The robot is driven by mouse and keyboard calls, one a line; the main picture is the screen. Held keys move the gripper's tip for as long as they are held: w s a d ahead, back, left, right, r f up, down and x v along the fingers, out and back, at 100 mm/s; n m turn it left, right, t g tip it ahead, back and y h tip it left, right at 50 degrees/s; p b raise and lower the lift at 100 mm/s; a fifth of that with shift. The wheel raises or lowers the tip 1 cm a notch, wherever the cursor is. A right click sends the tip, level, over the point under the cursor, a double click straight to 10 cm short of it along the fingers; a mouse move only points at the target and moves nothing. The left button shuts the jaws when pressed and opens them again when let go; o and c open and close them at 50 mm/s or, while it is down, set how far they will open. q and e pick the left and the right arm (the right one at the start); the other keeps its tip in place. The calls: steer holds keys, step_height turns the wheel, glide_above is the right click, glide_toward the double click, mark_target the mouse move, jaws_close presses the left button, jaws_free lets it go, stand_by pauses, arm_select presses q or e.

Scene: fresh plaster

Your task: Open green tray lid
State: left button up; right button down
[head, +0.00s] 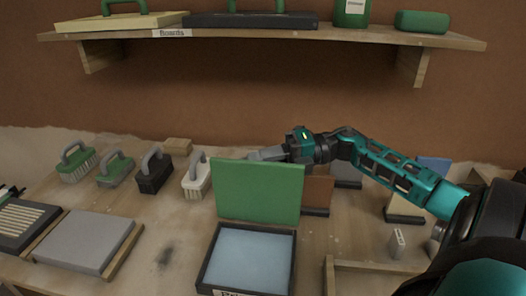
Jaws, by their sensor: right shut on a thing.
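The green tray lid (258,192) stands raised, close to upright, at the back edge of a dark-rimmed tray (293,262). The tray's pale blue inside shows, and a partly cut-off label is on its front. My right gripper (262,154) is at the lid's top edge, shut on the lid. Its fingertips are partly hidden behind the lid. My left gripper is not in view.
Several brushes (154,172) stand in a row left of the lid. A grey board (85,240) lies at the left. Brown and grey upright pieces (317,190) stand right of the lid. A wooden shelf (280,36) with boards and green items hangs above.

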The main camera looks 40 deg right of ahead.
steer(key=c, duration=1.1)
jaws_free()
steer(key=v, duration=1.3)
steer(key=shift+a, duration=0.1)
steer(key=shift+s, duration=0.1)
